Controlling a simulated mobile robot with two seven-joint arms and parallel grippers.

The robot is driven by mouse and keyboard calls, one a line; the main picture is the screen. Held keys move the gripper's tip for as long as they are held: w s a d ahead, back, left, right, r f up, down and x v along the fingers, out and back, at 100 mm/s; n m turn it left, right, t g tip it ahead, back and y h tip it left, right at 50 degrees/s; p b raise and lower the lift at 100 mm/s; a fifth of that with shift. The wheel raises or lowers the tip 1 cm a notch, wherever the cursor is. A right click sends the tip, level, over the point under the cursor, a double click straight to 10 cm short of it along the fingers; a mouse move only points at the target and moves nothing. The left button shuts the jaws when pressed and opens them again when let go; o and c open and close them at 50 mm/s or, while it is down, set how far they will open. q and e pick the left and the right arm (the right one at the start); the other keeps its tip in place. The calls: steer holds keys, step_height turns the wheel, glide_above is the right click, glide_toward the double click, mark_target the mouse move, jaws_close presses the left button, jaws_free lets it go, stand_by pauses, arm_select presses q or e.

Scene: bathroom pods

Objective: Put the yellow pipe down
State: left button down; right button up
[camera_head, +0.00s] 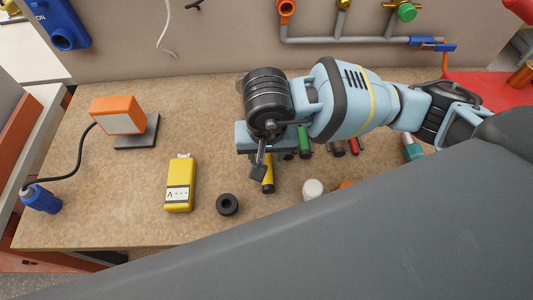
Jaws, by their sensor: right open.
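The yellow pipe (268,179), with a dark lower end, shows on the brown worktop under my right gripper. Its upper part is hidden by the gripper, and I cannot tell whether the two touch. My right gripper (258,170) is open, pointing down over the pipe, with one dark fingertip showing just left of it. The other finger is mostly hidden behind the wrist. My left gripper is not in view.
A yellow meter (180,187), a black ring (227,204) and an orange lamp (119,115) stand to the left. Green (304,142) and red (353,146) items lie right of the pipe. A white cap (313,189) is nearer. The worktop's left-middle is clear.

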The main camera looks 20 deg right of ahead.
step_height(320, 180, up, 11)
steer(key=s, duration=0.1)
steer(key=shift+s+a, duration=0.2)
